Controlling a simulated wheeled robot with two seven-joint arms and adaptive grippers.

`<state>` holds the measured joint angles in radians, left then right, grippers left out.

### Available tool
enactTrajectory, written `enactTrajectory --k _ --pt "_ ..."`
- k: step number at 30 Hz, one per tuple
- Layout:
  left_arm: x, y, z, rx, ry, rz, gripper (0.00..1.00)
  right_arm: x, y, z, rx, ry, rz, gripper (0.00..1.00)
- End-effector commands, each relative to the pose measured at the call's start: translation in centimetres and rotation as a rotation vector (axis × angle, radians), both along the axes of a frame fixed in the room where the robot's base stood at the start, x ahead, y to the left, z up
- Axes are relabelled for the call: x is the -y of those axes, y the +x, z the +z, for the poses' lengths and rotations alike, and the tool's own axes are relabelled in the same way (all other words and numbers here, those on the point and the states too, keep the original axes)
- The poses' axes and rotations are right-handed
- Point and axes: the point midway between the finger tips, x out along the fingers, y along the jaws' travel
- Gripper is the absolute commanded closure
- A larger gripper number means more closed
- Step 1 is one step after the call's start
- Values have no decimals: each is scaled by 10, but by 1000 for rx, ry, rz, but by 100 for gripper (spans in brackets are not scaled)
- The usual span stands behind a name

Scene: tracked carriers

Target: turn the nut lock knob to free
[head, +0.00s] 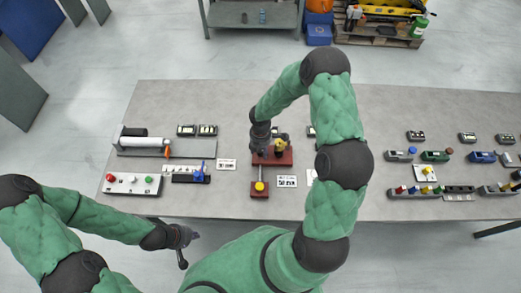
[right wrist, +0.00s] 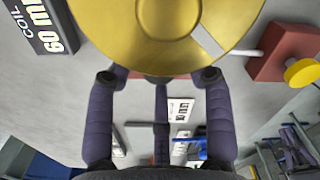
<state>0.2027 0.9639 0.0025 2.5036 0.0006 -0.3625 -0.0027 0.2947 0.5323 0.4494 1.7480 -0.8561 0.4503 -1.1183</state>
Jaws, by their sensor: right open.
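A large gold round knob (right wrist: 160,30) with a pale bar mark on it fills the top of the right wrist view. I cannot tell for certain that it is the nut lock knob. My right gripper (right wrist: 157,76) is open, its fingertips spread at the knob's near edge; whether they touch it is unclear. In the head view my right gripper (head: 262,150) is over a red stand (head: 285,160) and partly hides it. A smaller yellow knob (head: 259,186) sits on a red block, also in the wrist view (right wrist: 302,72). My left gripper (head: 186,236) hangs off the table's front, its jaws unclear.
The grey table (head: 230,100) holds a grey roller fixture (head: 150,144), a button box (head: 132,184) and a blue-handled device (head: 198,174) to the left. Several small coloured devices stand at the right. White label cards (head: 287,181) lie near the red stand.

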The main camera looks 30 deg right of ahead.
Motion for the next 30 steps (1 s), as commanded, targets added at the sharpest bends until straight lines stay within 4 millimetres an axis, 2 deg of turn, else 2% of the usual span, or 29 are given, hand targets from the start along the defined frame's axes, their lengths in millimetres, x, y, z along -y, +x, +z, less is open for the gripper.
enactTrajectory --k 10,11,15,16,30 --pt "0 0 0 1 0 0 100 0 0 -4 1 1 0 48" --pt "0 0 0 1 0 0 100 0 0 -4 1 1 0 53" --pt "0 0 0 1 0 0 100 0 0 -4 1 1 0 93" --pt "0 0 0 1 0 0 100 0 0 -4 1 1 0 100" --pt "0 0 -9 0 0 0 100 0 0 -5 2 1 -68 100"
